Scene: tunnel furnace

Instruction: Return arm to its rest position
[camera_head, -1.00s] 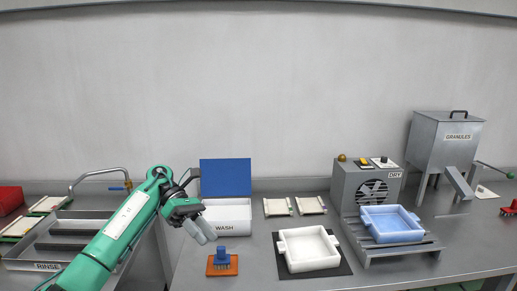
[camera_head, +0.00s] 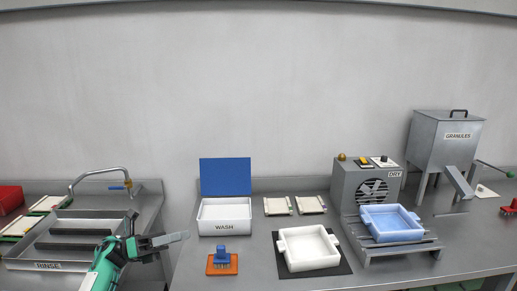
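My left arm is green and comes in at the lower left of the head view. Its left gripper (camera_head: 172,239) points right, in front of the gap between the rinse sink and the main bench. Its fingers look close together with nothing visible between them, though the side-on angle hides any narrow gap. My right gripper is not in view.
The rinse sink (camera_head: 48,265) is at left. A white wash box (camera_head: 224,217) with a raised blue lid, a blue brush on an orange pad (camera_head: 222,265), a white tray (camera_head: 308,249), a blue tray (camera_head: 391,222) by the dryer (camera_head: 345,183), and a granules hopper (camera_head: 440,140) stand on the bench.

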